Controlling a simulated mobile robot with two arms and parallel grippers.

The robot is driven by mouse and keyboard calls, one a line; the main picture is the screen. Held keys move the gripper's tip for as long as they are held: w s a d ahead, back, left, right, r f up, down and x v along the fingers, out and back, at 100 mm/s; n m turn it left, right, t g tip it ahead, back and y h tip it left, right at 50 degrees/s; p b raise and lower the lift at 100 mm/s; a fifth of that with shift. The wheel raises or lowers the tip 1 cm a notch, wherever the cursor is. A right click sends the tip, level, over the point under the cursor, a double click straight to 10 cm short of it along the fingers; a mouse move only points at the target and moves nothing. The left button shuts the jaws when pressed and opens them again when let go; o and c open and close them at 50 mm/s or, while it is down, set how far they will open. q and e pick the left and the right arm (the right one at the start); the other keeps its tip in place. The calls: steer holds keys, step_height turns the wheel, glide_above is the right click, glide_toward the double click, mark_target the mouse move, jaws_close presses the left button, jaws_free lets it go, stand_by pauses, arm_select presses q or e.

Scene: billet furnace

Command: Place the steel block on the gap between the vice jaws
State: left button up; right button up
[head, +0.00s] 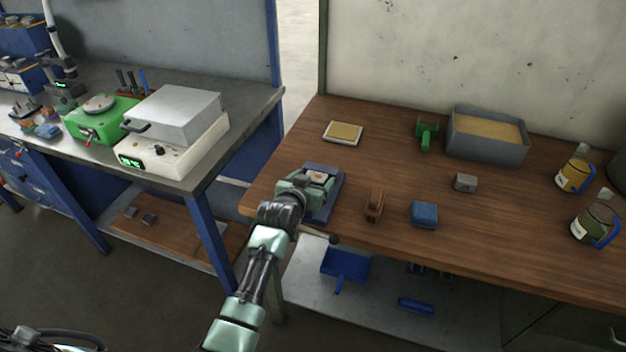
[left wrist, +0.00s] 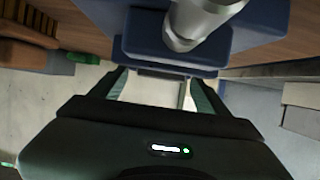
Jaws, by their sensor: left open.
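The steel block (head: 465,182) is a small grey block on the wooden bench in the head view, right of the middle. The vice (head: 334,196) is blue-grey and stands near the bench's left front corner, partly hidden by my left arm. My left gripper (head: 318,177) is over the vice, apart from the steel block. In the left wrist view, the two fingers (left wrist: 162,88) are spread with nothing held between them. The blue vice body (left wrist: 240,38) and a silver cylinder lie just beyond them. The gap between the jaws cannot be made out clearly.
On the bench, a brown wooden item (head: 374,205) and a blue block (head: 424,214) lie right of the vice. Free wood surrounds the steel block.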

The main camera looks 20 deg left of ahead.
arm_select(q)
steer(key=shift+r, duration=0.1)
steer(key=v, duration=1.2)
steer(key=shift+b, duration=0.4)
steer(key=shift+r, duration=0.1)
